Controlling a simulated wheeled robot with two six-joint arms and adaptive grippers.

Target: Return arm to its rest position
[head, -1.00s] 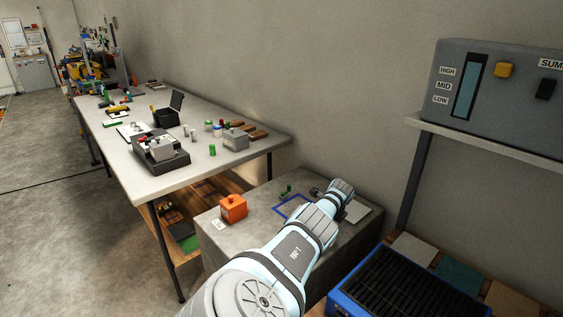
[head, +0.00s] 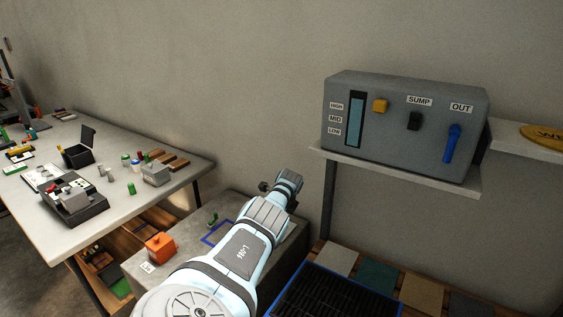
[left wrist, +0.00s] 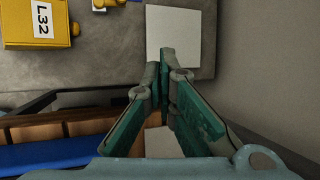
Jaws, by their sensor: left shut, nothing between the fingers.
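My left arm reaches in from the bottom of the head view over a low grey block (head: 135,265). My left gripper (head: 268,187) is at its far end, small and partly hidden by the wrist. In the left wrist view the two green-padded fingers of my left gripper (left wrist: 166,68) come together at the tips with nothing held. A white sheet or plate (left wrist: 180,32) lies on the grey surface beyond the fingertips. My right gripper is in neither view.
A grey control box (head: 400,125) sits on a shelf at right. An orange box (head: 160,246) stands on the block left of my arm. A blue-framed black grate (head: 335,295) lies right of my arm. A cluttered white workbench (head: 130,205) is at left.

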